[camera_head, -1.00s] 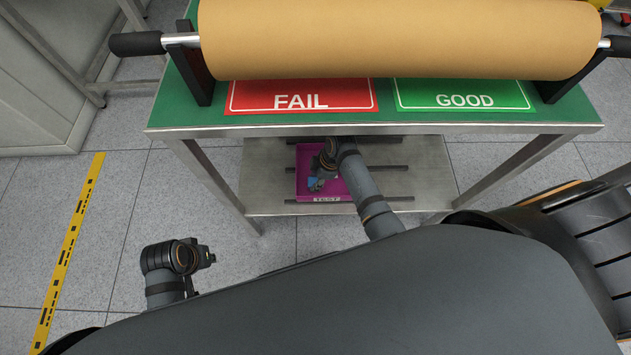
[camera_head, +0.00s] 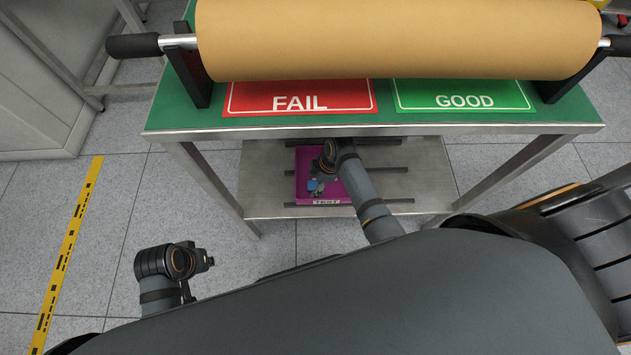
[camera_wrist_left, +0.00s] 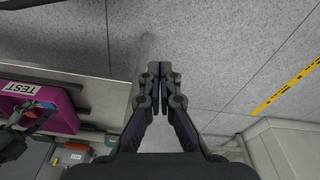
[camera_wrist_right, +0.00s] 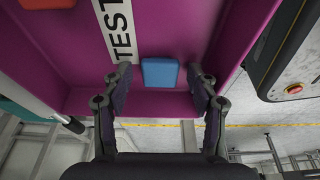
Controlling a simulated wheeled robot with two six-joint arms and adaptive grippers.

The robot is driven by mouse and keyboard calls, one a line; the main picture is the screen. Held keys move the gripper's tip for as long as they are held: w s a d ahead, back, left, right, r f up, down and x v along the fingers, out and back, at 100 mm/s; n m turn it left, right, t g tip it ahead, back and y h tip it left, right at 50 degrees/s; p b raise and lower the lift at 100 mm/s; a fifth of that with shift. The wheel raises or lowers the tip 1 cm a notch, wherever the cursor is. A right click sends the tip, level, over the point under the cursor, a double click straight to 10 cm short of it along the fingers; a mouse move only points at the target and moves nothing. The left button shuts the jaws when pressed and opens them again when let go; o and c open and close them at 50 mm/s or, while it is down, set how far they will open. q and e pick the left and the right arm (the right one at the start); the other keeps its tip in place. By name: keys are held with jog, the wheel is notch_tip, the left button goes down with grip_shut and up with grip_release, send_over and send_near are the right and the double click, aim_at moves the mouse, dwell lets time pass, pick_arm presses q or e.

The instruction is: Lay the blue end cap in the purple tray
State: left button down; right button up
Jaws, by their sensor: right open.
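The purple tray (camera_head: 338,190) stands on the metal shelf under the table, with a TEST label on it. The blue end cap (camera_head: 316,187) shows inside the tray's outline; it also shows in the right wrist view (camera_wrist_right: 160,72) against the purple surface. My right gripper (camera_wrist_right: 160,80) is open, its fingertips on either side of the cap with gaps visible. In the head view my right gripper (camera_head: 321,175) is over the tray and hides part of it. My left gripper (camera_wrist_left: 159,70) is shut and empty, over the floor left of the table.
The lower shelf (camera_head: 262,180) has bare room left of the tray. The green tabletop (camera_head: 390,125) above it carries FAIL and GOOD signs and a big brown roll (camera_head: 400,40). Table legs stand on both sides. A yellow floor strip (camera_head: 68,250) lies at the left.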

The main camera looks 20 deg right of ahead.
aim_at(313, 185)
jog(key=shift+d+r, duration=0.1)
jog(key=shift+r, duration=0.3)
jog(key=p+v, duration=0.2)
jog(key=v, duration=0.1)
jog(key=shift+r, duration=0.25)
pick_arm(q)
jog(key=a+f+p, duration=0.2)
jog(key=a+f, duration=0.1)
jog(key=f, duration=0.8)
jog(key=shift+s+y+p, duration=0.3)
jog(key=shift+y+p, duration=0.05)
jog(key=shift+y, duration=0.05)
pick_arm(e)
jog(key=v, duration=0.8)
pick_arm(q)
jog(key=shift+a+f, duration=0.1)
pick_arm(e)
jog(key=shift+s+d+f, duration=0.1)
jog(key=shift+d, duration=0.05)
jog(key=s+d+f+m+h, duration=0.1)
jog(key=s+d+f+m, duration=0.3)
jog(key=s+f+m, duration=0.2)
jog(key=s+d+f+m+h, duration=0.2)
jog(key=s+d+f+m, duration=0.3)
jog(key=s, duration=0.5)
notch_tip(313, 185, down, 3)
jog(key=m, duration=0.3)
jog(key=shift+s+r+m+t+h, duration=0.2)
jog(key=shift+m+t+h, duration=0.1)
